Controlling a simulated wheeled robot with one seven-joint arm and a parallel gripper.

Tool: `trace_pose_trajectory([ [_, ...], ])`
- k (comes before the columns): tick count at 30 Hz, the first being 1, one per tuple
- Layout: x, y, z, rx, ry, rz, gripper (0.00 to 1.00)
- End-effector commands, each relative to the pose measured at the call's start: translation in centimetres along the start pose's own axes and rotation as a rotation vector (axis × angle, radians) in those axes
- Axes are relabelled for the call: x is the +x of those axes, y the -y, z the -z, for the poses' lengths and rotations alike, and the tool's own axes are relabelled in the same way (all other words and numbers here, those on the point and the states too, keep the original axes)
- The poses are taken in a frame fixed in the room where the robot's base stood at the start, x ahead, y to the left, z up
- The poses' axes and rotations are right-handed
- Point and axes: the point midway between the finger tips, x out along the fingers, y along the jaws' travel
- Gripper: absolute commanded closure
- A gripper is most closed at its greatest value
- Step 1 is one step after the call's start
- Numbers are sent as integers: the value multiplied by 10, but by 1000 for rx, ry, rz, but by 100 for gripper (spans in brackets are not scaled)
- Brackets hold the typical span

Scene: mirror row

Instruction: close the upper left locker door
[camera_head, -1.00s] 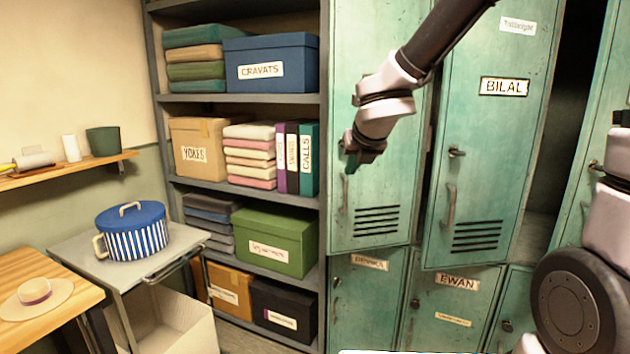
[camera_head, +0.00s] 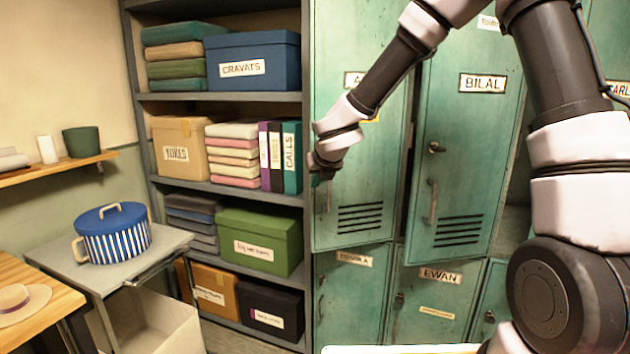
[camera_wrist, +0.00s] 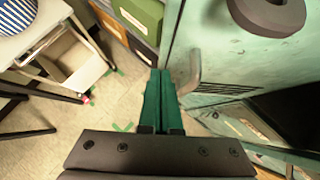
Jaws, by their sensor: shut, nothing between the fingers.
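The upper left locker door (camera_head: 360,205) is worn green metal with a name plate mostly hidden by my arm and vent slots low down. My gripper (camera_head: 320,178) is shut and empty, by the door's left edge. It also shows in the wrist view (camera_wrist: 163,88). I cannot tell whether it touches the door.
The BILAL door (camera_head: 465,150) to the right stands a little ajar. A shelf unit with boxes, including a green box (camera_head: 258,238), adjoins the lockers on the left. A metal cart (camera_head: 110,270) holds a striped blue pot (camera_head: 113,235). Floor (camera_wrist: 120,105) shows free below my gripper.

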Motion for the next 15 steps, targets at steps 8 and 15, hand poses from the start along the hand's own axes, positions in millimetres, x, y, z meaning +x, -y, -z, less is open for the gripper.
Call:
trace_pose_trajectory([
  [8, 8, 0, -8, 1, -1, 1, 100],
  [15, 8, 0, -8, 1, -1, 1, 100],
])
